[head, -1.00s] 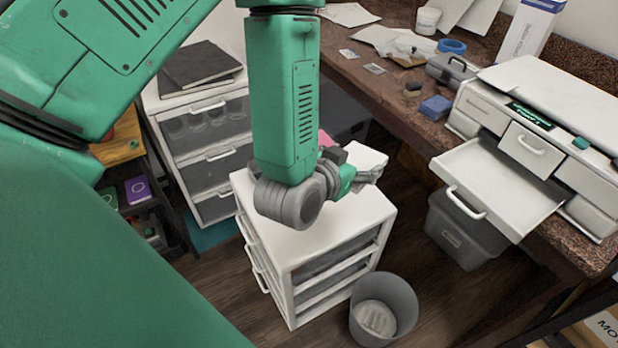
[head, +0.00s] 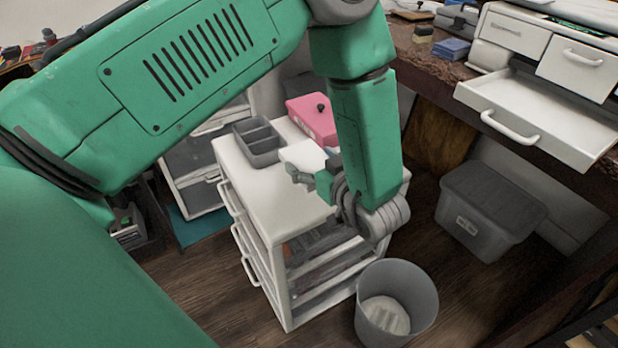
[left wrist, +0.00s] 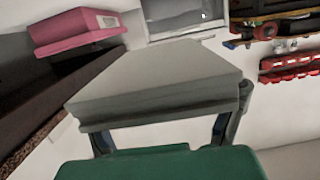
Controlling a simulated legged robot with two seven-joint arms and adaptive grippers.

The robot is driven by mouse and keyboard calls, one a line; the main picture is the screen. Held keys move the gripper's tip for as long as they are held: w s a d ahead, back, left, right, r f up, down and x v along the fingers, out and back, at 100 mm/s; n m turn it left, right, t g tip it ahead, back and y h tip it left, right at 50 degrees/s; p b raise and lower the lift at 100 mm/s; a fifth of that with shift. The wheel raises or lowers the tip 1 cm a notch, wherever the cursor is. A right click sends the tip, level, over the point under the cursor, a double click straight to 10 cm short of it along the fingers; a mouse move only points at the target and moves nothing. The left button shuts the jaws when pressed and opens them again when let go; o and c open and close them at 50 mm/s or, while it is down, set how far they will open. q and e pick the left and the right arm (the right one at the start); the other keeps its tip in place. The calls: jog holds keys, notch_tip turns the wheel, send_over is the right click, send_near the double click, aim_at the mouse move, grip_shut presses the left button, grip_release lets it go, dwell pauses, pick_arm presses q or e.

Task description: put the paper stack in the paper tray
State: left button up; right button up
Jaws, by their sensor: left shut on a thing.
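The paper stack (head: 303,154) is a pale block in the head view, partly hidden by my left gripper (head: 312,172). The gripper is shut on it, above or near the white drawer cabinet's top; I cannot tell whether the stack touches it. In the left wrist view, the stack (left wrist: 160,78) fills the middle, between the fingers of my left gripper (left wrist: 162,132). The paper tray (head: 540,108) is the white tray pulled out of the printer (head: 575,40) at right; its visible floor looks empty. The gripper is left of and apart from the tray. My right gripper is not in view.
The white cabinet (head: 262,195) carries a grey divided organizer (head: 257,143) and a pink box (head: 314,117). A grey bin (head: 398,305) stands on the floor in front. A lidded grey tub (head: 490,205) sits below the tray. A blue stack (head: 451,48) lies left of the printer.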

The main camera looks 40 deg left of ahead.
pick_arm(q)
notch_tip(320, 180, down, 3)
jog(key=shift+f+b, duration=0.2)
jog(key=shift+b, duration=0.25)
jog(key=shift+a+f, duration=0.2)
jog(key=shift+f, duration=0.35)
notch_tip(320, 180, down, 2)
jog(key=shift+f+b, duration=0.25)
jog(key=shift+b, duration=0.45)
jog(key=shift+f, duration=0.4)
jog(key=shift+d+r, duration=0.1)
jog(key=o, duration=1.7)
